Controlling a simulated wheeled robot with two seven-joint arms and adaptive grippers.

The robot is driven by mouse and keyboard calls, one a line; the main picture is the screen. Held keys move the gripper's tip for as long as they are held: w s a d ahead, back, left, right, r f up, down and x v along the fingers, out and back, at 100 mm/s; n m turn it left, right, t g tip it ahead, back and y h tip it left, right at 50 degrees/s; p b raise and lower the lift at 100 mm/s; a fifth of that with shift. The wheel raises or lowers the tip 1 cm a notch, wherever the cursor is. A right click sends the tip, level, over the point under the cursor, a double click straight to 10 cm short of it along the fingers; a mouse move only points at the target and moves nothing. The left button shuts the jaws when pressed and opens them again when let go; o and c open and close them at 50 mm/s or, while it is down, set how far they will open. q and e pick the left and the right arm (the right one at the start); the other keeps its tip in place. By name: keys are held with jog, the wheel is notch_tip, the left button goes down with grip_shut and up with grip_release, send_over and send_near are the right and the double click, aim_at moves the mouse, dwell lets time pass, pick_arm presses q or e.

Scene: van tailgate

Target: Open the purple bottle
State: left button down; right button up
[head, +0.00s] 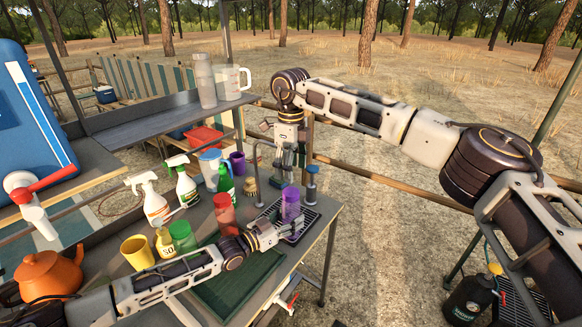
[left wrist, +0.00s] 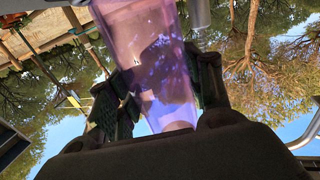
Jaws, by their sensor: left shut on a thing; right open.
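The purple bottle (head: 290,205) stands roughly upright over the black drain grate at the right end of the counter. My left gripper (head: 284,228) is shut around its lower part. In the left wrist view the see-through purple bottle (left wrist: 150,60) sits between the two dark finger pads (left wrist: 155,95). My right gripper (head: 287,163) is open and points down, a little above the bottle's top, and appears empty. The bottle's top is cut off in the left wrist view, and I cannot make out the cap clearly.
A metal tap (head: 255,160) rises behind. The grate (head: 305,222) is near the counter's edge.

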aim_at(291, 192)
jog(key=m, duration=2.8)
jog(key=shift+m, duration=0.3)
jog(key=shift+f, duration=0.1)
dwell(0.5)
jog(key=shift+f, duration=3.95)
jog(key=c, duration=1.1)
